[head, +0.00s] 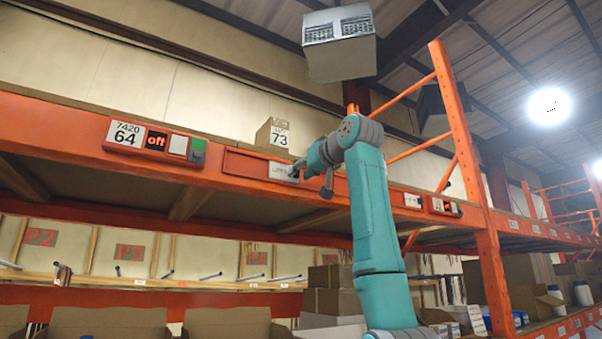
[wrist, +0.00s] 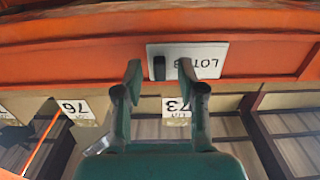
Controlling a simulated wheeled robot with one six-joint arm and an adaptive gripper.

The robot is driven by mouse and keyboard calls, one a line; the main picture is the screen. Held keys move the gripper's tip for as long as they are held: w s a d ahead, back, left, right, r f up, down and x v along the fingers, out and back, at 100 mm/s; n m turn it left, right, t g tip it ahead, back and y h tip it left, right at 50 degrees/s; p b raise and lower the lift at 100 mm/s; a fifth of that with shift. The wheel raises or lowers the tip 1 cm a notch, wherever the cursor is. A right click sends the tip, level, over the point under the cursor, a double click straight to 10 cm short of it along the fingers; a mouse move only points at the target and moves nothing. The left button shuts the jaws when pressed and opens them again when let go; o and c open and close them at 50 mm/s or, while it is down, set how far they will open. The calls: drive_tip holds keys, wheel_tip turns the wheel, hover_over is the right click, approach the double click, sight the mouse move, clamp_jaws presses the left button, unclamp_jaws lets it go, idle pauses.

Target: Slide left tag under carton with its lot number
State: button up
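A white lot tag (head: 283,172) sits on the orange shelf rail, below and slightly right of a carton marked 73 (head: 273,134). In the wrist view the tag (wrist: 212,62) appears upside down and reads LOT, with its number partly hidden by a finger. A small black tab (wrist: 158,68) stands on it. My gripper (wrist: 161,70) is open, its two fingers either side of the tab; whether they touch the tag I cannot tell. It also shows in the head view (head: 299,171). The wrist view shows the 73 carton's label (wrist: 177,107) and a 76 label (wrist: 75,109).
Left on the rail are a 7420 64 label (head: 125,134), a dark display with red letters (head: 156,140) and a green button (head: 197,151). More white tags (head: 412,200) sit right of my arm. An orange upright (head: 460,140) stands at right. Boxes fill the lower shelf.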

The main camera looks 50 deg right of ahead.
drive_tip(key=v, duration=1.1)
drive_tip(key=shift+s, duration=0.2)
